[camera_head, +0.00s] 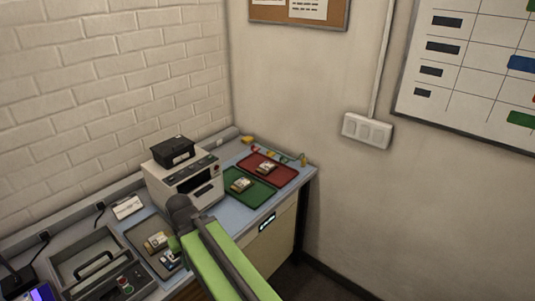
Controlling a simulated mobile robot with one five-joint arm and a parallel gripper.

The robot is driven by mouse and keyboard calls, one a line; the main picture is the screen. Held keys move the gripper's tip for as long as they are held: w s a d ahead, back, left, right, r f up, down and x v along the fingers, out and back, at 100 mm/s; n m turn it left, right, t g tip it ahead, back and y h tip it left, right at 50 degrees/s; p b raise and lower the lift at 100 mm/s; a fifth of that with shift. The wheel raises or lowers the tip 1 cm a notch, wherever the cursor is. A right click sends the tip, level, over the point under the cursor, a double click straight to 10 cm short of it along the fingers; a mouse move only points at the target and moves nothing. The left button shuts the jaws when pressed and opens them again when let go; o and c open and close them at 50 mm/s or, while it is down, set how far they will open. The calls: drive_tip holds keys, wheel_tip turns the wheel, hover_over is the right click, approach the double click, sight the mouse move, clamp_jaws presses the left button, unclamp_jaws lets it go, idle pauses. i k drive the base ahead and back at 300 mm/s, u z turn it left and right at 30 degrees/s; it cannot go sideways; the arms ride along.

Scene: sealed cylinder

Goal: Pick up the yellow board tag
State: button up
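I cannot clearly make out a yellow board tag. A small yellow thing (247,139) lies at the back of the bench against the wall. Small yellow and other coloured pieces (284,155) lie behind the red tray (285,174). Small boards or blocks with yellowish parts sit on the red tray (266,168), on the green tray (241,185) and in the grey tray (157,241). They are too small to identify. My green arm reaches up from the bottom edge to a dark joint over the bench. My gripper does not show.
A white machine (186,182) with a black box on top stands mid-bench. A wall socket (367,131) is at right. The blue mat (248,212) has little bare room.

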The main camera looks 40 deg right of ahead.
sight(269, 155)
drive_tip(key=u, duration=0.55)
drive_tip(key=k, duration=0.15)
drive_tip(key=u, duration=2.8)
drive_tip(key=k, duration=1.9)
drive_tip(key=z, duration=1.95)
drive_tip(key=i, duration=0.55)
drive_tip(key=u, duration=0.15)
